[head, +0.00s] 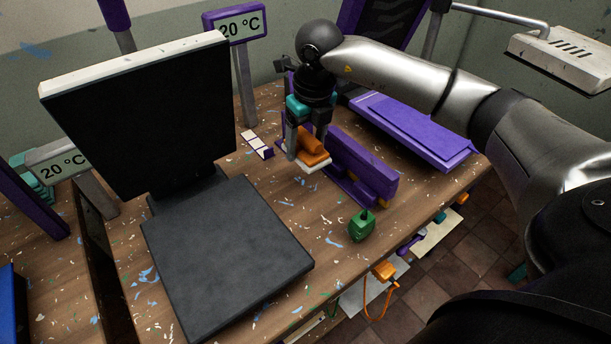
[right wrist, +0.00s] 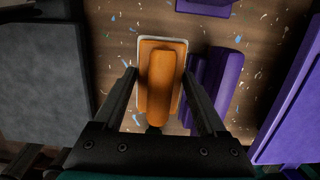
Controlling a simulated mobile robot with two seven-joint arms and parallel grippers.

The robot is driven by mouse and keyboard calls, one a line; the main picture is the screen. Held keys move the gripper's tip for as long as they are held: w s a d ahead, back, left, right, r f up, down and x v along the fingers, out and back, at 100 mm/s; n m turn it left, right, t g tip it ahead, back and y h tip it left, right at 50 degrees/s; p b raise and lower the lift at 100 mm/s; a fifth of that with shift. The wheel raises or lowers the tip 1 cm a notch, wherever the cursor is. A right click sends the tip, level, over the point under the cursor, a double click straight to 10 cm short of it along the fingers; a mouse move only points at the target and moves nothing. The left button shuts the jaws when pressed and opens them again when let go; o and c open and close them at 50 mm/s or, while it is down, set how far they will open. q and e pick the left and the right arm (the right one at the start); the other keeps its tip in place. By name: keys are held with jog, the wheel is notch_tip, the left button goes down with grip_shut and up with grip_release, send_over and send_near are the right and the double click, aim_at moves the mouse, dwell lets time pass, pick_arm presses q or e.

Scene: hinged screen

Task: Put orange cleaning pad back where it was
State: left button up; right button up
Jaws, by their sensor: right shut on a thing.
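The orange cleaning pad (head: 314,146), with an orange grip on top and a pale underside, is in my right gripper (head: 306,150). My right gripper points down and is shut on the pad's grip. In the right wrist view the pad (right wrist: 174,60) lies between the two fingers (right wrist: 160,85). The pad appears a little above the wooden table, beside a long purple holder (head: 352,165); its exact clearance is hard to tell. The hinged screen (head: 150,110) stands open at the left, over its flat dark base (head: 225,255). My left gripper is out of view.
A green object (head: 361,226) sits near the table's front edge. A white-and-purple piece (head: 257,145) lies behind. A purple folded panel (head: 415,130) is at the right. Temperature signs (head: 240,27) stand behind. Bare table (head: 320,220) lies between the screen base and purple holder.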

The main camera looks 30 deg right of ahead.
aim_at(304, 184)
notch_tip(304, 184, down, 4)
jog(key=shift+r, duration=0.15)
jog(key=shift+f, duration=0.95)
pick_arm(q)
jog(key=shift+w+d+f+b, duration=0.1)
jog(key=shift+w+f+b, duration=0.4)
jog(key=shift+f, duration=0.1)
pick_arm(e)
jog(key=shift+f, duration=1.75)
jog(key=shift+f, duration=0.1)
jog(key=o, duration=1.2)
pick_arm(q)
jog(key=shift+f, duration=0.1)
pick_arm(e)
jog(key=shift+o, duration=0.2)
